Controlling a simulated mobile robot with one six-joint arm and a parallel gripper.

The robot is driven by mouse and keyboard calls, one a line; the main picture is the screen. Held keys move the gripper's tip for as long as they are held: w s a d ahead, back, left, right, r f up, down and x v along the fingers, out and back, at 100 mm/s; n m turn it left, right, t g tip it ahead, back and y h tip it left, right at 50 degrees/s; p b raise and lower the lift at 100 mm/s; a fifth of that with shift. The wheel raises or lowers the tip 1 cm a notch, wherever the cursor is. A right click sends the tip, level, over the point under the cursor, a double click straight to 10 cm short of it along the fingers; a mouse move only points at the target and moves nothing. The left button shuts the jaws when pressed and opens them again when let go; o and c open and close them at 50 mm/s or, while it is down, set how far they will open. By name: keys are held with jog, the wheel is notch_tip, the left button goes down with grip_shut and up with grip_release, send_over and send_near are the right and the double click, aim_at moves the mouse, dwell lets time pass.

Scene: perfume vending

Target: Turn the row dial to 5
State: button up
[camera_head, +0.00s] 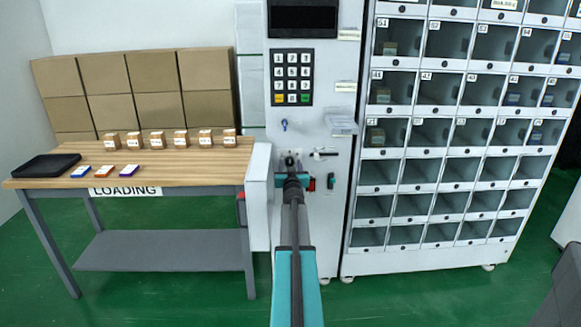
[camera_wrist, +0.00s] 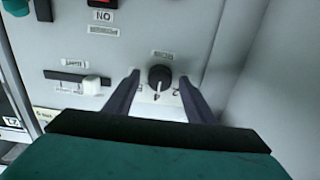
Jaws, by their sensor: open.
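A round black dial (camera_wrist: 160,77) with a pale pointer mark sits on the light grey panel in the wrist view. My gripper (camera_wrist: 159,84) is open, with one dark finger to each side of the dial. A gap shows between each finger and the dial; I cannot tell how near the fingertips are to the panel. In the head view my gripper (camera_head: 290,165) is at the machine's control panel and hides most of the dial there.
A slider with a white handle (camera_wrist: 91,86) is left of the dial in the wrist view. The keypad (camera_head: 292,77) and a blue key (camera_head: 284,125) are above my gripper. A red switch (camera_head: 311,185) is beside it. The wooden loading table (camera_head: 60,178) stands left, glass-fronted compartments right.

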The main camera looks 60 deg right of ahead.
jog(key=c, duration=1)
jog(key=shift+c, duration=0.2)
jog(key=shift+r+m+p, duration=0.15)
jog(key=shift+m+p, duration=0.35)
jog(key=shift+p, duration=0.15)
jog(key=shift+r+m+p, duration=0.1)
jog(key=shift+m+p, duration=0.7)
jog(key=shift+p, duration=0.35)
jog(key=m+p, duration=0.2)
jog(key=shift+p, duration=0.4)
jog(key=m+p, duration=0.3)
jog(key=shift+w+m+p, duration=0.1)
jog(key=shift+m+p, duration=0.5)
jog(key=shift+m, duration=0.6)
jog(key=shift+f, duration=0.2)
